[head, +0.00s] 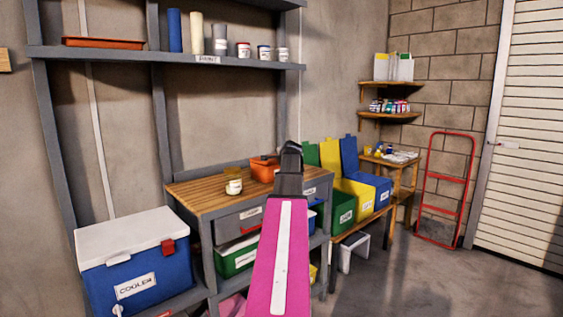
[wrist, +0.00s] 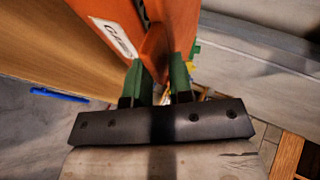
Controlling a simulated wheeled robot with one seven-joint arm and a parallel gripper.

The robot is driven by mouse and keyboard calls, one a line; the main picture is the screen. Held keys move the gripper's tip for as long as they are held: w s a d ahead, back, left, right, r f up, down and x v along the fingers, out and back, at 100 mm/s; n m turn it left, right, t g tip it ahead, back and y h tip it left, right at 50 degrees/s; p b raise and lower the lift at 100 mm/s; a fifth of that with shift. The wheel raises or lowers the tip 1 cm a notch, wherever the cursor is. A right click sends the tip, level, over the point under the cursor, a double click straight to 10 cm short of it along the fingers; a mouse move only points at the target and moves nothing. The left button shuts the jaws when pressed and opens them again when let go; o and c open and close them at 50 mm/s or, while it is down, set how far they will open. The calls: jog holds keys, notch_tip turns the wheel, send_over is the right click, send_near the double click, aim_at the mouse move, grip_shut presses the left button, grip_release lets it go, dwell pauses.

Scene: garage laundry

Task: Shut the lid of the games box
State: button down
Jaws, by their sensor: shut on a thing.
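The orange games box (head: 263,170) stands on the wooden workbench top, just left of my gripper in the head view. In the wrist view the orange box (wrist: 95,12) fills the upper middle, with a white label partly readable as "Ga". My gripper (wrist: 160,74) has its green fingers shut on an orange part of the box (wrist: 155,45), which narrows between them. In the head view my gripper (head: 290,152) is dark and seen from behind, hiding part of the box. I cannot tell the lid's exact angle.
A white jar (head: 233,187) stands on the workbench top (head: 200,192), left of the box. A blue cooler (head: 135,265) with a white lid is at the lower left. Green, yellow and blue bins (head: 342,208) stand right of the bench. A shelf (head: 180,58) hangs above.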

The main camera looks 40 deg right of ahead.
jog(key=c, duration=1.2)
grip_release()
jog(key=shift+f, duration=0.1)
jog(key=v, duration=1)
jog(key=shift+s+r, duration=0.25)
jog(key=shift+s, duration=0.1)
jog(key=shift+a, duration=0.1)
